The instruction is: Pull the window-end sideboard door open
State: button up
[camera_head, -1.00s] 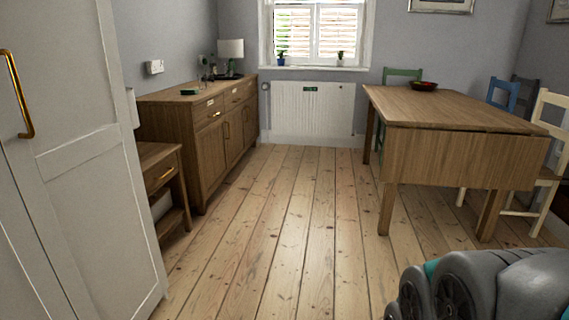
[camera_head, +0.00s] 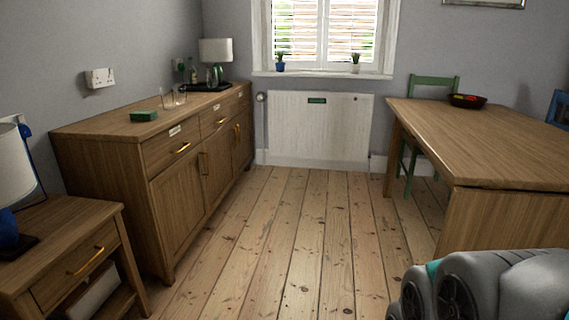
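The wooden sideboard (camera_head: 185,190) stands along the left wall, its far end towards the window. Its window-end door (camera_head: 242,140) is the farthest of several doors and looks shut, with an upright brass-coloured handle (camera_head: 237,133). The nearer doors below the drawers also look shut. My gripper is not in view; only a grey and teal part of my own arm shows at the lower right, well away from the sideboard.
A side table (camera_head: 75,255) with a lamp stands at the near left. A wooden dining table (camera_head: 480,140) stands at the right with a green chair (camera_head: 432,90) behind it. A white radiator (camera_head: 318,130) is under the window. The floorboards (camera_head: 290,240) between are clear.

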aim_at(244, 152)
jog(key=i, duration=2.1)
jog(key=i+l+u, duration=0.1)
jog(key=i+u, duration=0.15)
jog(key=i, duration=0.45)
jog(key=i+l+u, duration=0.25)
jog(key=i, duration=0.4)
jog(key=i+l+u, duration=0.25)
jog(key=i, duration=0.4)
jog(key=i+l+u, duration=0.25)
jog(key=i+l, duration=0.35)
